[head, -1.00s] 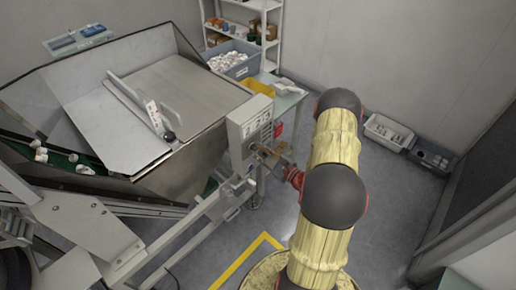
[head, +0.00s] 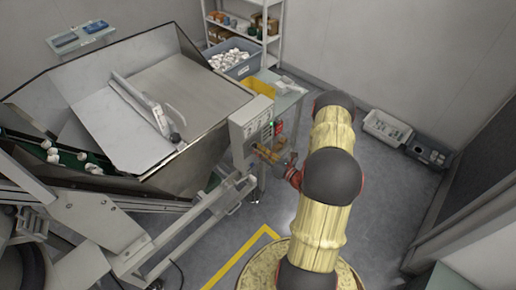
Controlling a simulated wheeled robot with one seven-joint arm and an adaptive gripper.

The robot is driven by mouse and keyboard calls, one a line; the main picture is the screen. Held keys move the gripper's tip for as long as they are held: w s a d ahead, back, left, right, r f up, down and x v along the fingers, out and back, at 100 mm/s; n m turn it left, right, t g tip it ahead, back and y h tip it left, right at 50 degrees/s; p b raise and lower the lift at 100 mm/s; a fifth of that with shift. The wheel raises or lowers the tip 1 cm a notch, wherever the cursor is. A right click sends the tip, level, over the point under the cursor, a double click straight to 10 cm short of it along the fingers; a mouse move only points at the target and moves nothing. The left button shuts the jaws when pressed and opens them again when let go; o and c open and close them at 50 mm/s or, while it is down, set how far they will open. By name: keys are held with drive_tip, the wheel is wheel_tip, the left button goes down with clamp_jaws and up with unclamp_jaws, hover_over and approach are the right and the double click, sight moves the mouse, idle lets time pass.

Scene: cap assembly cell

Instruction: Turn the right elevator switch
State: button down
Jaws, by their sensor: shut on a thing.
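The grey control box (head: 248,121) stands at the front right corner of the big metal hopper, with its controls on the side facing right. My gripper (head: 264,152) is at the lower part of that control side, shut on what appears to be a switch there. The switch itself is hidden by the fingers and too small to make out, so its angle cannot be told. A small green spot (head: 270,124) shows on the control side above my gripper.
The metal hopper (head: 185,90) and its frame fill the left, with white caps (head: 52,155) on a green belt. A table with a yellow bin (head: 259,87) stands behind the box. Grey bins (head: 388,127) lie by the right wall. Floor between is clear.

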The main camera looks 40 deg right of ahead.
drive_tip(key=shift+m+p, duration=0.5)
drive_tip(key=shift+m, duration=0.7)
drive_tip(key=c, duration=1.6)
unclamp_jaws()
drive_tip(key=shift+s+m, duration=0.15)
drive_tip(key=shift+m, duration=0.15)
drive_tip(key=s, duration=1.1)
drive_tip(key=shift+s+d, duration=0.35)
drive_tip(key=shift+d, duration=0.05)
